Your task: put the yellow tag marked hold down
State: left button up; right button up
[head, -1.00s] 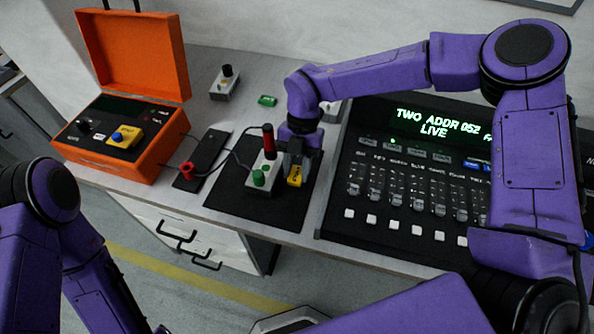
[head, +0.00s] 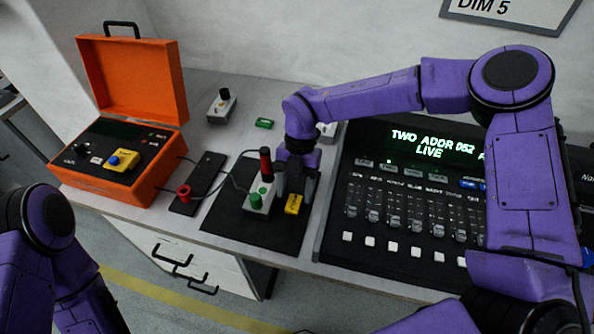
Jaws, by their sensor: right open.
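A yellow tag (head: 293,205) lies on the black mat (head: 227,220), just right of a small grey box with a green button (head: 257,200) and a red-and-black upright handle. Its marking is too small to read. My right gripper (head: 292,192) points down over the tag with its dark fingers apart, close to the tag's far end. Whether the fingers touch the tag I cannot tell. Another yellow piece with a blue button (head: 122,160) sits in the orange case. My left arm shows at the lower left, but its gripper is out of view.
An open orange case (head: 130,120) stands at the left. A lighting console (head: 405,200) with faders fills the right. A dark strip with a red plug (head: 184,192), a grey switch box (head: 221,105) and a small green piece (head: 264,124) lie on the bench. Cables cross near the mat.

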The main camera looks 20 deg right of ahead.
jog(key=v, duration=0.9)
jog(key=shift+r, duration=0.35)
jog(key=shift+d, duration=0.1)
